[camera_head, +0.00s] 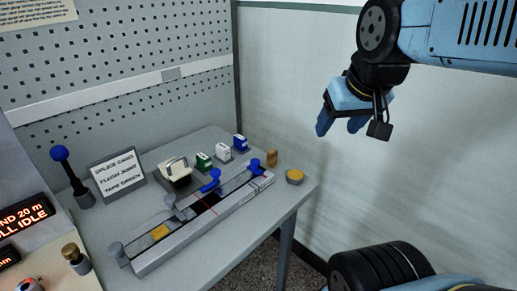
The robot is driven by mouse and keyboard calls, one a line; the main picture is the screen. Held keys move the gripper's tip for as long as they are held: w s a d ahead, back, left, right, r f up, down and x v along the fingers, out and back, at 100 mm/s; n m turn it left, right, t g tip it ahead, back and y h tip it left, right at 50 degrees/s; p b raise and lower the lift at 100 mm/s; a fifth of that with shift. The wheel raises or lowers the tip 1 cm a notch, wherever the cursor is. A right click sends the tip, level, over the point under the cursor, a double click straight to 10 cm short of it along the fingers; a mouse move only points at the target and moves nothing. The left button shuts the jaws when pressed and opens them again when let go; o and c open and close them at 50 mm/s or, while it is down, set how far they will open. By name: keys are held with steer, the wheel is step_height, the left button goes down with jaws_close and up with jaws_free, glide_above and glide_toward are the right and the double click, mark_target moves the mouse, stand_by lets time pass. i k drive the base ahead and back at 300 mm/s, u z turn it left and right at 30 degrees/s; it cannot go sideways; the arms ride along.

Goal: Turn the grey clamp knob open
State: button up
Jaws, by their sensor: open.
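A long grey splicing fixture (205,229) lies across the table. A round grey knob (118,250) stands at its near left end, and a second grey knob-like part (171,201) sits along its rear edge. Both look like grey clamp knobs; their turn position is too small to read. Two blue knobs, one at the middle (210,183) and one near the right end (254,166), are also on the fixture. My gripper (340,124) is open and empty, high to the right of the fixture, in front of the bare wall and well apart from every knob.
Behind the fixture stand a white tape dispenser (175,171), several small coloured blocks and a lettered sign (117,172). A blue-topped lever (60,155) rises at left. A yellow button (295,176) sits near the table's right corner. Space above the fixture is clear.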

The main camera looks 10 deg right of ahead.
mark_target(170, 199)
steer(key=u, duration=1.1)
steer(key=k, duration=0.5)
steer(key=u, duration=0.2)
steer(key=i, duration=0.5)
steer(key=z, duration=0.1)
